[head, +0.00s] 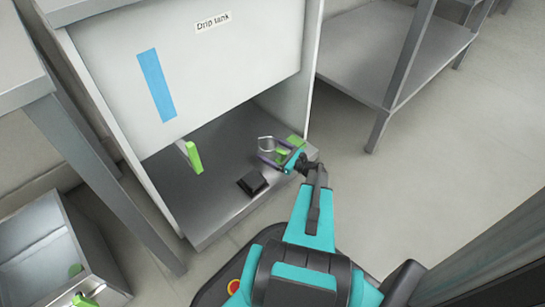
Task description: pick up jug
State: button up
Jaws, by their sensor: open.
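The jug (266,144) appears as a small clear or grey vessel with a pale rim, standing on the grey floor of the open cabinet near its right side. Green parts beside it may be its handle, but my gripper partly hides them. My gripper (279,156) is open at the jug, reaching in from the front right. It overlaps the jug in the picture, and I cannot tell whether they touch.
The cabinet (235,75) has a white front labelled "Drip tank" with a blue strip. A black block (252,183) lies near the front edge. An open bin (45,240) stands lower left, a steel rack (400,50) upper right.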

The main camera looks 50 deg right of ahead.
dwell(0.4)
jog(key=c, duration=1.2)
jog(key=shift+c, duration=0.2)
jog(key=shift+r, duration=0.15)
jog(key=shift+r+p, duration=0.65)
jog(key=shift+r, duration=0.2)
jog(key=s+a+r+p, duration=0.1)
jog(key=s+p, duration=0.1)
jog(key=s, duration=0.6)
jog(key=s+a+r+p, duration=0.2)
jog(key=s+p, duration=0.1)
jog(key=s, duration=0.4)
jog(key=shift+s+a+p, duration=0.25)
jog(key=shift+s+p, duration=0.1)
